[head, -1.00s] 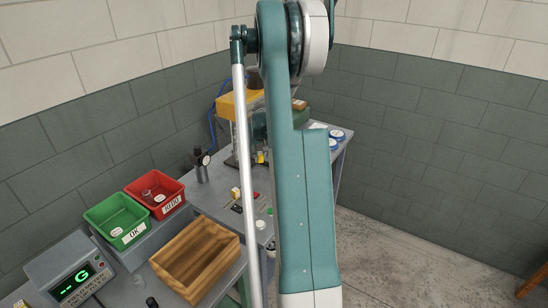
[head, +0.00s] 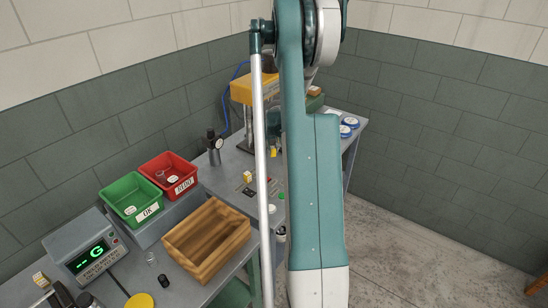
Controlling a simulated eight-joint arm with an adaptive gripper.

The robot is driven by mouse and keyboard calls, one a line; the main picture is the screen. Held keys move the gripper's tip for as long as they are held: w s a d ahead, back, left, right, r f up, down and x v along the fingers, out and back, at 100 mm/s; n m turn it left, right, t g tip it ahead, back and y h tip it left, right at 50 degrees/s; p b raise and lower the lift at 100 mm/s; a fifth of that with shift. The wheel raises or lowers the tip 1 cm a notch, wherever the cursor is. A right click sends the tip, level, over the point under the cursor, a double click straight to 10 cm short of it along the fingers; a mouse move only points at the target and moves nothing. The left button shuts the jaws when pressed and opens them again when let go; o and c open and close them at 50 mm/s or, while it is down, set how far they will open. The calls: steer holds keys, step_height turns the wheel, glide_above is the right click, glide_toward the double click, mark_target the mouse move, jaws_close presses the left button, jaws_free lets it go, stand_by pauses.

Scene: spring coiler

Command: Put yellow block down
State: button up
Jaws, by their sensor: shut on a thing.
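A small yellow block (head: 274,153) shows just left of my teal arm, above the far grey table. My gripper (head: 274,145) is mostly hidden by my own arm; only a small dark part shows above the block. It is shut on the block. I cannot tell how far the block is above the table.
A yellow press (head: 240,91) stands behind. A small yellow-white box (head: 247,177) and other small parts lie on the table near a dark gauge stand (head: 213,155). A green bin (head: 131,198), red bin (head: 167,169) and wooden box (head: 180,240) stand at left.

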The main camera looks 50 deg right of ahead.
mark_target(273, 156)
steer(key=shift+f, duration=0.8)
steer(key=shift+f, duration=1.85)
steer(key=shift+f+b, duration=0.2)
steer(key=shift+b, duration=0.15)
steer(key=o, duration=0.8)
steer(key=shift+o, duration=0.2)
steer(key=shift+r, duration=0.25)
steer(key=p+v, duration=0.1)
steer(key=v, duration=1.1)
